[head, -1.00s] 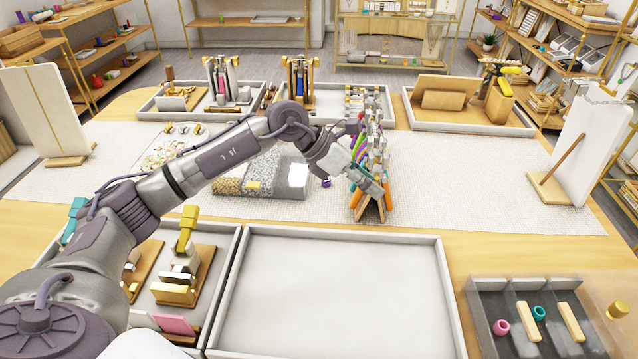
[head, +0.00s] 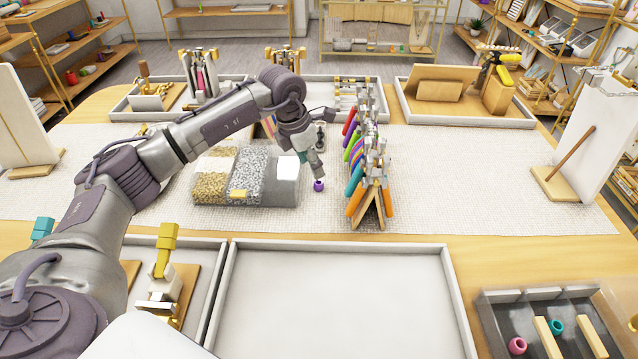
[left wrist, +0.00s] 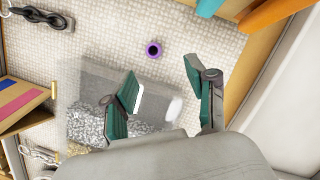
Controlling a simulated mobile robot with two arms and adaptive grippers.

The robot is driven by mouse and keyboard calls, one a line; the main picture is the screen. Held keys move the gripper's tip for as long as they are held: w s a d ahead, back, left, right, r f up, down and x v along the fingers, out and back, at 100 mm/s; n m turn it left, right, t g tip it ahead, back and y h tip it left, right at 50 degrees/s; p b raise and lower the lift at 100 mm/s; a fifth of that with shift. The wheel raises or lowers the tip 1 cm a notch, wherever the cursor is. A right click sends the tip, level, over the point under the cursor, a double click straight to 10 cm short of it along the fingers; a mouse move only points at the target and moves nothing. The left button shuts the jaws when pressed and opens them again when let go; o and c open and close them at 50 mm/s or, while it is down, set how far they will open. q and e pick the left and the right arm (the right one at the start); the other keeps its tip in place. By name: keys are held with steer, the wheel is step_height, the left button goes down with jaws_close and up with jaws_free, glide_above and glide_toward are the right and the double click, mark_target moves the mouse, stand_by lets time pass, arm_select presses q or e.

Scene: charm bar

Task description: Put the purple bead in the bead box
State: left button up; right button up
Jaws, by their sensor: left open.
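The purple bead (head: 319,185) stands on the light woven mat, between the clear-topped bead tray and the rack of coloured tools. In the left wrist view the purple bead (left wrist: 153,49) shows its round dark hole, beyond the fingertips. My left gripper (head: 314,167) points down just above the bead in the head view. In the left wrist view my left gripper (left wrist: 161,76) is open, with nothing between its fingers. The bead box (head: 490,318), dark grey with compartments, is at the lower right. It holds a pink bead (head: 517,346) and a teal bead (head: 557,327). My right gripper is not in view.
The tray of gold and silver beads (head: 285,193) is close left of the purple bead. The tool rack (head: 368,205) stands close on its right. A large empty white tray (head: 340,245) lies in front. The mat (head: 480,190) is clear on the right.

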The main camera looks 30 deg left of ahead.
mark_target(317, 190)
arm_select(q)
steer(key=x, duration=0.2)
steer(key=shift+w+f, duration=0.25)
steer(key=shift+f, duration=0.25)
steer(key=x, duration=0.2)
steer(key=p+x, duration=0.1)
steer(key=x, duration=0.1)
steer(key=shift+w+a, duration=0.1)
steer(key=shift+w, duration=0.3)
steer(key=shift+w+f, duration=0.1)
steer(key=shift+f, duration=0.4)
steer(key=shift+r, duration=0.1)
steer(key=shift+c, duration=1.3)
steer(key=c, duration=0.7)
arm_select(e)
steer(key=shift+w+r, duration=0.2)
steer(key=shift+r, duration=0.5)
